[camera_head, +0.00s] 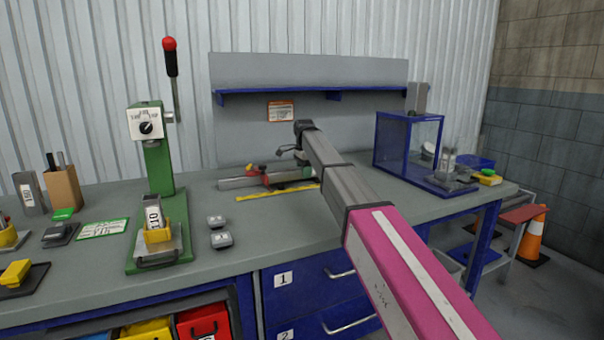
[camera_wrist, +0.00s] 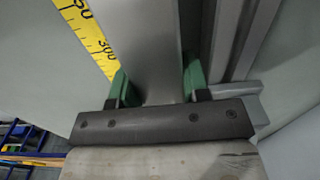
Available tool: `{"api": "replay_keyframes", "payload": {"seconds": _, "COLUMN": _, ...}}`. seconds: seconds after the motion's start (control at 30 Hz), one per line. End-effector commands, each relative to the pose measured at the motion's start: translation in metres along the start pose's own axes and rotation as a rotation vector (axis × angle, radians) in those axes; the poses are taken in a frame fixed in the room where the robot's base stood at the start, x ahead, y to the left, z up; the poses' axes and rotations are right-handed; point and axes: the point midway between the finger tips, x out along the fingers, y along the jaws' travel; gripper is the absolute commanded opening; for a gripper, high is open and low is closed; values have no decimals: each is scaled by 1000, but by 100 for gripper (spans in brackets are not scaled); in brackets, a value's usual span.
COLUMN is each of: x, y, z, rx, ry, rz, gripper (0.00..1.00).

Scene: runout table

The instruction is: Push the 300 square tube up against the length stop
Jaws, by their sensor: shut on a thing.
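In the wrist view my gripper (camera_wrist: 155,82) has its green fingers on either side of a wide grey square tube (camera_wrist: 145,35), shut on it. The tube runs up and away out of the picture. In the head view my arm reaches over the bench and hides much of the gripper and tube. A grey rail (camera_head: 236,183) lies there on the bench, with a red part (camera_head: 254,171) on it that may be the length stop. No contact between tube and stop can be made out.
A yellow scale (camera_head: 275,191) lies along the rail's front; its 300 mark (camera_wrist: 106,48) is beside the tube in the wrist view. A green lever press (camera_head: 160,180) stands left, a blue-framed box (camera_head: 408,145) right.

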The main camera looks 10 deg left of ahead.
Motion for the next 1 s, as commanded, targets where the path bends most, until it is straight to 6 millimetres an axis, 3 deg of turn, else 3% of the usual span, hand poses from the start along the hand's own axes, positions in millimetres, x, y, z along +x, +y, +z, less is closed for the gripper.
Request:
{"api": "replay_keyframes", "payload": {"seconds": 0.47, "x": 0, "y": 5, "z": 0, "rx": -6, "ry": -7, "rz": 6, "gripper": 7}}
{"api": "replay_keyframes", "payload": {"seconds": 0.5, "x": 0, "y": 5, "z": 0, "rx": -6, "ry": -7, "rz": 6, "gripper": 49}}
{"api": "replay_keyframes", "payload": {"seconds": 0.57, "x": 0, "y": 5, "z": 0, "rx": -5, "ry": -6, "rz": 6, "gripper": 68}}
{"api": "replay_keyframes", "payload": {"seconds": 0.6, "x": 0, "y": 5, "z": 0, "rx": -5, "ry": -5, "rz": 6, "gripper": 72}}
{"api": "replay_keyframes", "payload": {"seconds": 1.0, "x": -10, "y": 4, "z": -2, "rx": 0, "ry": -1, "rz": 3, "gripper": 72}}
